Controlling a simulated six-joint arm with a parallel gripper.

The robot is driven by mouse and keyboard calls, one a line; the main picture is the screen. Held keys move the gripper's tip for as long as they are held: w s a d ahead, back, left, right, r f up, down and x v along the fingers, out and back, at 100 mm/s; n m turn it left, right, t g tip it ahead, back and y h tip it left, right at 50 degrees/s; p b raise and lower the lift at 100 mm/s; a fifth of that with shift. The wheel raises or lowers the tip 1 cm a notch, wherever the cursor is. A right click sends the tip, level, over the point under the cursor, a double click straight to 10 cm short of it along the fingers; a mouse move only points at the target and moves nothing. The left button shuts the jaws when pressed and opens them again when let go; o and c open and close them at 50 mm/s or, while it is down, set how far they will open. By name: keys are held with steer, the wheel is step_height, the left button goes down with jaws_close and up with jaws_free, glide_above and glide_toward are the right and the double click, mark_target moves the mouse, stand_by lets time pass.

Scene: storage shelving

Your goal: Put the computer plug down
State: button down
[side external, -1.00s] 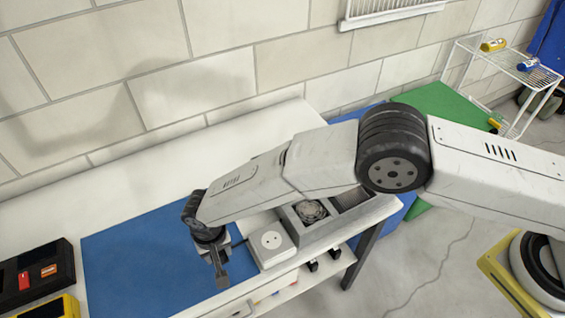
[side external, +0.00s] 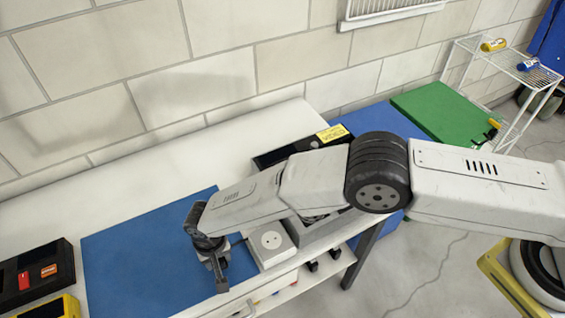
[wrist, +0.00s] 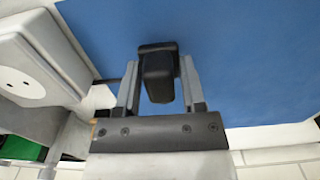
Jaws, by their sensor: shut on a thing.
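The computer plug (wrist: 157,75) is a black block between the two grey fingers of my gripper (wrist: 158,62) in the wrist view. My gripper is shut on it. The blue mat (wrist: 240,60) lies beyond the plug. In the side view my gripper (side external: 219,278) points down over the right front part of the blue mat (side external: 130,255) on the white bench. The plug is hard to make out there against the dark fingers. I cannot tell whether it touches the mat.
A white socket box (side external: 271,245) stands just right of my gripper; it also shows in the wrist view (wrist: 22,75). A black case with red and orange parts (side external: 35,275) and a yellow box (side external: 60,307) are at the left. The mat's left part is clear.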

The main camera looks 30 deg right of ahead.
steer(key=shift+f, duration=0.6)
steer(key=shift+c, duration=0.9)
jaws_free()
steer(key=shift+r, duration=0.2)
step_height(320, 180, up, 13)
steer(key=shift+f, duration=0.1)
stand_by(0.4)
